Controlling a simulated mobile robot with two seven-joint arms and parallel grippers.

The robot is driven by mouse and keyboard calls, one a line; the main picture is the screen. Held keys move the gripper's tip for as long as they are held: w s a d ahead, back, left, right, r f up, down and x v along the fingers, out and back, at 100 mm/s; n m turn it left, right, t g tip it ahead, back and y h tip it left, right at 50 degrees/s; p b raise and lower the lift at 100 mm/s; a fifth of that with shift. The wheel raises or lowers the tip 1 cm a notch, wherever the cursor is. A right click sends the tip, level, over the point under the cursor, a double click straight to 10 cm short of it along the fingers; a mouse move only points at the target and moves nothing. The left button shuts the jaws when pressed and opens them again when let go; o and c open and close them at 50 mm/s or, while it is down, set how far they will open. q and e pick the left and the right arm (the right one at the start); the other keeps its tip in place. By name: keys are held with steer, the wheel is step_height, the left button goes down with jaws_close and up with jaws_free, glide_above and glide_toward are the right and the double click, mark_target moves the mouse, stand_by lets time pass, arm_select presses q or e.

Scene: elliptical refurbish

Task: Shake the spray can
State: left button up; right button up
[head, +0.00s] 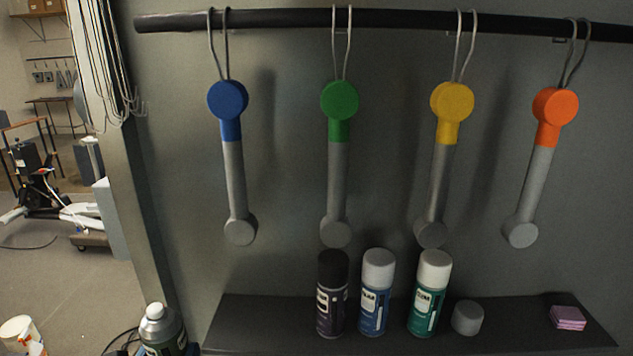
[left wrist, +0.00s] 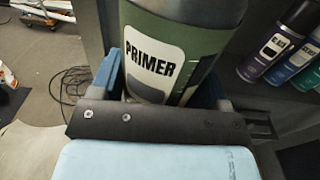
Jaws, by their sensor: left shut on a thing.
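A dark green spray can (head: 163,332) with a silver top and a white nozzle shows at the bottom left of the head view, its lower part cut off by the frame. In the left wrist view the can (left wrist: 185,50) carries a white label reading "PRIMER". My left gripper (left wrist: 160,80) is shut on the can, with a blue finger on each side of its body. The can looks roughly upright, in front of and left of the shelf. My right gripper is not in view.
A dark shelf (head: 260,325) holds a black-capped can (head: 332,295), a blue can (head: 376,295), a green can (head: 428,295), a loose grey cap (head: 467,317) and pink pads (head: 567,318). Several coloured-ended grey tools hang from a black rail (head: 280,18). Open floor (head: 60,280) lies left.

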arm_select(q)
step_height(320, 180, down, 4)
steer(key=shift+f, duration=0.2)
steer(key=shift+w, duration=0.1)
step_height(320, 180, up, 7)
steer(key=shift+f, duration=3.7)
steer(key=shift+f, duration=0.25)
steer(key=shift+r, duration=0.25)
